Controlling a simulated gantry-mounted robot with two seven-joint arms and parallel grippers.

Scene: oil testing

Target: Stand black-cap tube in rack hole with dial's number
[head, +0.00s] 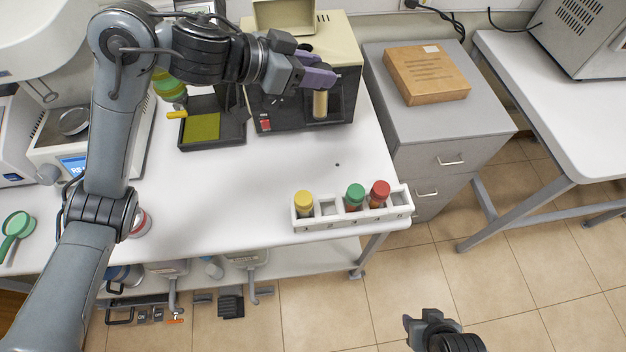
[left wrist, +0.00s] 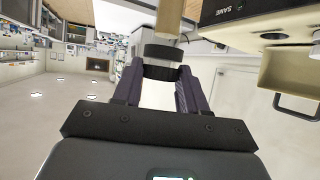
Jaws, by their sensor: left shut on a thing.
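My left gripper (head: 322,78), with purple fingers, is shut on the black-cap tube (head: 320,104). The tube hangs below the fingers with tan contents, in front of the dark face of a beige machine (head: 345,40). In the left wrist view its black cap (left wrist: 162,52) lies at the fingertips. The white rack (head: 350,219) stands at the table's front right. It holds a yellow-cap tube (head: 303,201), a green-cap tube (head: 355,195) and a red-cap tube (head: 379,191). A gap shows between yellow and green. Rack numbers are unreadable, and I cannot make out the dial. My right gripper (head: 409,325) is low, over the floor.
A red switch (head: 265,125) is on the machine's front. A black tray with a yellow-green pad (head: 202,127) lies left of it. A cardboard box (head: 427,74) sits on the grey cabinet (head: 450,128). The tabletop between machine and rack is mostly clear.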

